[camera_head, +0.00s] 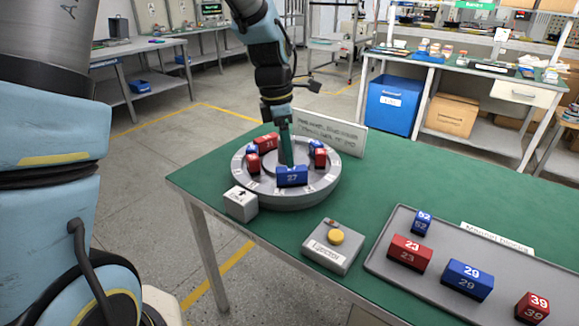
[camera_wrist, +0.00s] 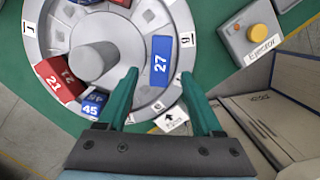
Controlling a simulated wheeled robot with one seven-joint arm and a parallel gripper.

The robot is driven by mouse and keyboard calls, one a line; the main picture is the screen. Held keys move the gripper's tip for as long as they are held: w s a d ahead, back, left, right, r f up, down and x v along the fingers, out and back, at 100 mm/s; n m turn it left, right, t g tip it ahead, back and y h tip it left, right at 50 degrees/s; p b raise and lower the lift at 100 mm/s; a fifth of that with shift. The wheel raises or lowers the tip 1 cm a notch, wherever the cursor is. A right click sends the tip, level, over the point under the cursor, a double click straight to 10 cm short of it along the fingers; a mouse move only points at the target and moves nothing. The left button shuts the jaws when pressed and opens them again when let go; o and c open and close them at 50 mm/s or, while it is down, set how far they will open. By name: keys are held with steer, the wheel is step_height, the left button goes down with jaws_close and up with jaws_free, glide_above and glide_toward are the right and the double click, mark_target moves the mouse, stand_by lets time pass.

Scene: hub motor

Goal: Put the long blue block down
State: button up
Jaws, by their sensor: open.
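The long blue block marked 27 (camera_head: 292,177) sits on the round grey hub (camera_head: 300,199), on its near side. In the wrist view the block (camera_wrist: 161,62) lies flat in a slot of the hub's ring, beside the central post. My gripper (camera_head: 286,158) is over the hub, pointing down. In the wrist view its two green fingers (camera_wrist: 159,76) are apart, one on each side of the block's near end, with visible gaps. It holds nothing. Whether the fingertips are level with the block or above it I cannot tell.
Other red and blue blocks sit around the hub, including a red 21 (camera_wrist: 55,80) and a blue 45 (camera_wrist: 93,105). A grey arrow box (camera_head: 241,204) stands at the hub's near edge. The ejector box (camera_head: 333,248) and a grey tray (camera_head: 385,258) with several blocks are right.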

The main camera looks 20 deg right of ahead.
mark_target(283, 169)
step_height(283, 169, up, 6)
steer(key=w+a+f+m+t, duration=0.1)
steer(key=a+m, duration=0.3)
steer(key=a, duration=0.5)
steer(key=w+a+f+m, duration=0.2)
steer(key=a+m, duration=0.1)
steer(key=a, duration=0.6)
steer(key=s+a+f+m, duration=0.1)
steer(key=s+a+m, duration=0.1)
steer(key=a+m, duration=0.1)
steer(key=s+a+f+m+y, duration=0.1)
steer(key=a+m, duration=0.2)
steer(key=a, duration=0.3)
steer(key=s+a+f+m+t, duration=0.1)
steer(key=s+a+m, duration=0.1)
steer(key=a, duration=0.3)
steer(key=shift+s+a+m, duration=0.2)
steer(key=shift+s+m, duration=0.15)
steer(key=shift+m, duration=0.15)
